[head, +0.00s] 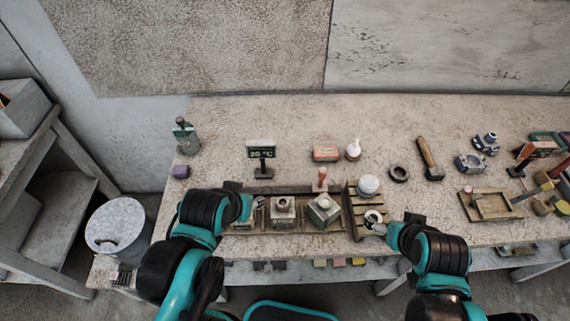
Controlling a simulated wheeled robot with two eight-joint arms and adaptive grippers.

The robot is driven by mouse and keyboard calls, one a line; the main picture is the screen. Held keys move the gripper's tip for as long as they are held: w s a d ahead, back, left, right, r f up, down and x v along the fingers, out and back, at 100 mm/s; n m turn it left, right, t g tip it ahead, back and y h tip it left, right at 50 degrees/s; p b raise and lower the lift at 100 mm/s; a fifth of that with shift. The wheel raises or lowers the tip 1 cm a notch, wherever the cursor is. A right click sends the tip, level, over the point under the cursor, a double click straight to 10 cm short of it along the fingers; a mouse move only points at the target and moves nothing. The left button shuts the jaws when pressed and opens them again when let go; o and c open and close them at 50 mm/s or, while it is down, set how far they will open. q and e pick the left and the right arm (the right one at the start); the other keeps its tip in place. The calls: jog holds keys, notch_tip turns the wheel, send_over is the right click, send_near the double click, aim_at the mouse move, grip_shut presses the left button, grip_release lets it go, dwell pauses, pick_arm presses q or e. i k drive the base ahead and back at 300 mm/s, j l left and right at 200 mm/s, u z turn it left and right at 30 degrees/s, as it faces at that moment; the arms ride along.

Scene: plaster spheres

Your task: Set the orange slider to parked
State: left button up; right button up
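No part is clearly marked as the orange slider. A small orange-brown upright handle (322,178) stands at the back edge of the long wooden tray (300,226), right of its middle; I cannot tell whether it is the slider or what position it is set to. My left gripper (252,208) is over the tray's left end, left of the handle. My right gripper (383,229) is at the right end, close to a small pale ring-shaped piece (374,217) on the slatted rack (359,227). Both sets of fingertips are too small and partly hidden to read.
Two square plaster blocks (282,209) sit in the tray. A white sphere (368,185) rests on the rack. A temperature display (261,153), an orange-red box (326,153) and a brown-handled tool (429,158) stand behind. The table (225,120) is clear toward the back left.

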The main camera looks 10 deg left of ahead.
aim_at(319, 187)
jog(key=i+l+u, duration=0.1)
jog(key=l+u, duration=0.2)
jog(key=u, duration=0.2)
jog(key=l+u, duration=0.3)
jog(key=u, duration=0.2)
